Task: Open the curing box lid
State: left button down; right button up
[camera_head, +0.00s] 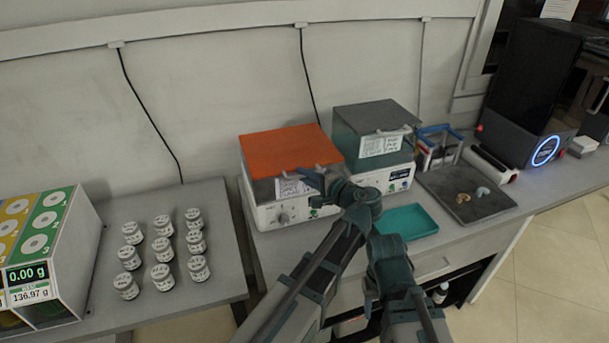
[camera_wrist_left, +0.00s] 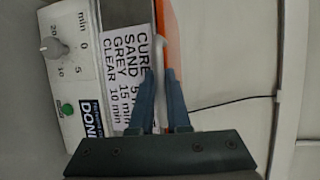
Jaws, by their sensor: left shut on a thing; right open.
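The curing box (camera_head: 285,210) stands on the bench with its orange lid (camera_head: 290,148) down. Its label with cure times shows in the left wrist view (camera_wrist_left: 127,50), beside a dial (camera_wrist_left: 53,47) and a green button. My left gripper (camera_head: 314,179) is at the front edge of the lid. In the left wrist view its two fingers (camera_wrist_left: 161,97) are shut on the pale lid handle (camera_wrist_left: 159,60). The orange lid (camera_wrist_left: 173,50) lies just behind the handle. My right gripper (camera_head: 369,300) is low in front of the bench, open and partly hidden by its arm.
A grey-lidded box (camera_head: 374,118) stands close to the right. A teal tray (camera_head: 407,221) and a dark mat (camera_head: 478,206) with small curved parts lie further right. Several white jars (camera_head: 162,248) stand on the left table, with a gap between the tables.

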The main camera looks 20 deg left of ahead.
pick_arm(q)
jog(key=w+a+r+m+g+h+p, duration=0.1)
jog(key=w+a+r+g+h+p, duration=0.1)
jog(key=r+p, duration=0.95)
jog(key=w+a+r+m+g+h+p, duration=0.1)
jog(key=w+r+g+h+p, duration=0.35)
jog(key=p, duration=1.15)
jog(key=w+a+r+t+y+p, duration=0.1)
jog(key=w+a+r+p, duration=0.7)
jog(key=w+r, duration=0.2)
jog(key=shift+t+y+p, duration=0.35)
jog(key=shift+p, duration=0.05)
